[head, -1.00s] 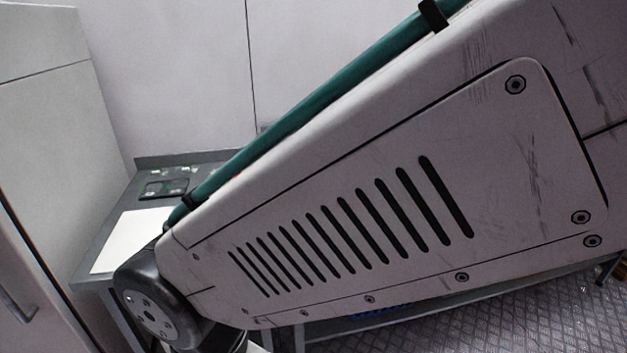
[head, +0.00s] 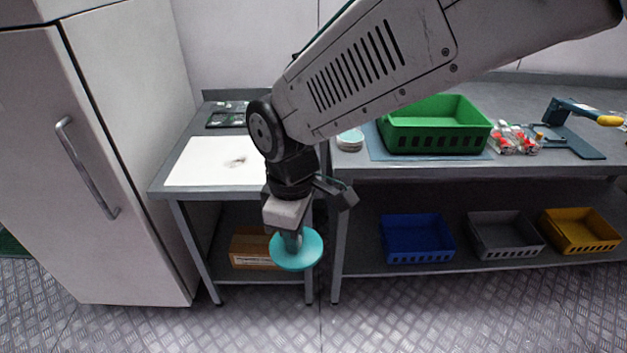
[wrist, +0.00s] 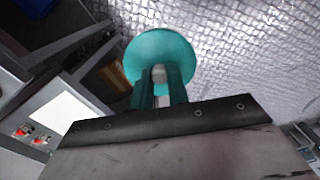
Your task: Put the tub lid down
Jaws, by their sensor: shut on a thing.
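The tub lid (head: 297,250) is a round teal disc. It is held in the air in front of the tables, below table-top height. My gripper (head: 291,236) points down and is shut on it. In the wrist view the lid (wrist: 160,50) shows beyond the two dark teal fingers of my gripper (wrist: 159,80), with the floor behind it. A pale round stack (head: 350,139), perhaps tubs or lids, stands on the right table beside the green crate.
The left table carries a white sheet (head: 205,165) with a dark mark and a dark tray (head: 227,118). The right table holds a green crate (head: 435,140), red-and-clear packs (head: 515,140) and a blue-yellow tool (head: 580,120). Blue (head: 417,250), grey and yellow bins sit below. A fridge (head: 130,130) stands left.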

